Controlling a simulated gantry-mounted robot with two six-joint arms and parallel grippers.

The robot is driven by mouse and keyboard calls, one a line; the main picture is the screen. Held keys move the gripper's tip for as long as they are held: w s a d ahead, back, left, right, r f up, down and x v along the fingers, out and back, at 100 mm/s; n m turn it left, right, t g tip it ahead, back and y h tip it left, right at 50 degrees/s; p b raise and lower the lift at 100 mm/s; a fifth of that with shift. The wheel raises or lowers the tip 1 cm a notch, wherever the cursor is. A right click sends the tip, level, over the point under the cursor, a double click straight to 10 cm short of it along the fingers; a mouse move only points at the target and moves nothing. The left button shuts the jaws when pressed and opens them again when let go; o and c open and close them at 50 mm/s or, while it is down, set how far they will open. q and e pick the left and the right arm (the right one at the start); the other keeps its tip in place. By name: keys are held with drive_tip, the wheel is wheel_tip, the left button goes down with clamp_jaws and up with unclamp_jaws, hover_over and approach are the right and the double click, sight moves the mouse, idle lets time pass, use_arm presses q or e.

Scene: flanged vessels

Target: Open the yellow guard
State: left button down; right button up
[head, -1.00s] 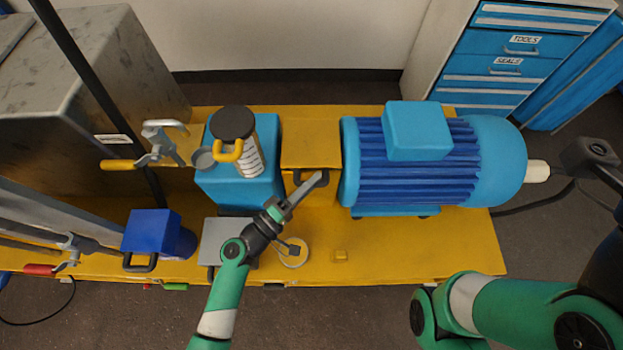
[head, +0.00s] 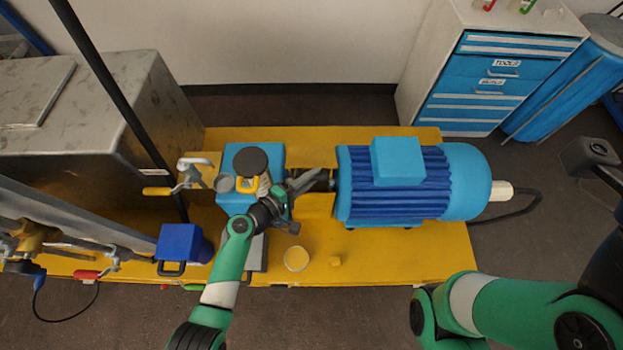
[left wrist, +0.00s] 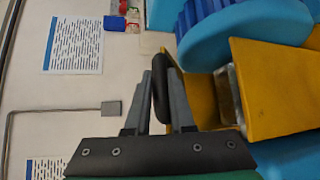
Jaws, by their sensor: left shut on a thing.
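The yellow guard (head: 314,206) sits between the blue pump block (head: 263,155) and the blue motor (head: 395,185). Its yellow panel is swung toward the front, and a dark shaft part (head: 322,180) shows behind it. My left gripper (head: 303,184) is at the guard, partly covering it in the head view. In the left wrist view, my left gripper (left wrist: 160,92) is shut on the guard's dark handle (left wrist: 160,88), beside the yellow panel (left wrist: 275,85). My right arm (head: 500,310) comes in at the lower right; its gripper fingers are not seen.
A capped clear cylinder with a yellow handle (head: 248,184) stands close to my left gripper. A dark blue box (head: 180,243) and a valve with a yellow lever (head: 158,191) lie to the left. The yellow base (head: 400,262) is clear in front of the motor.

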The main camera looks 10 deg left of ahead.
idle(0.3)
use_arm(q)
drive_tip(key=c, duration=0.8)
unclamp_jaws()
drive_tip(key=shift+w, duration=0.1)
drive_tip(key=shift+o, duration=0.2)
drive_tip(key=shift+s+a+r, duration=0.15)
drive_tip(key=shift+s+a, duration=0.1)
drive_tip(key=shift+s, duration=0.1)
drive_tip(key=p+v, duration=0.3)
drive_tip(key=v, duration=0.8)
drive_tip(key=shift+d, duration=0.1)
